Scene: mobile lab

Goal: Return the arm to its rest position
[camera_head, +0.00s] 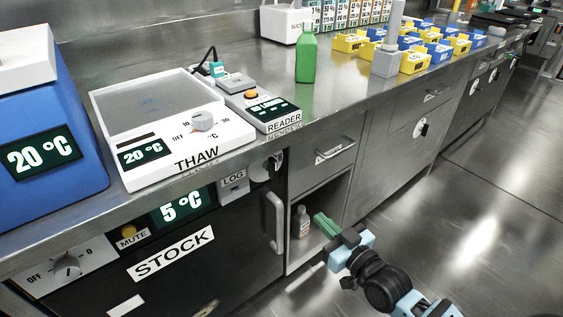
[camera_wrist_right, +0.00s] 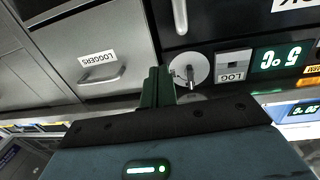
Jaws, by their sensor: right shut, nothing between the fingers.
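My right gripper (camera_head: 322,228) shows low in the head view, in front of the open shelf below the loggers drawer. Its green fingers are shut together with nothing between them. In the right wrist view the same green fingers (camera_wrist_right: 157,88) stand together, with the drawer front and the key lock of the stock fridge behind them. They look apart from the cabinet, though the exact gap cannot be told. My left gripper is not in view.
The counter holds a white THAW plate (camera_head: 150,150), a reader (camera_head: 262,108), a green bottle (camera_head: 306,60) and yellow and blue bins (camera_head: 414,62). The STOCK fridge handle (camera_head: 275,222) juts out near my gripper. A small bottle (camera_head: 300,222) stands in the shelf. The floor (camera_head: 480,220) at right is clear.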

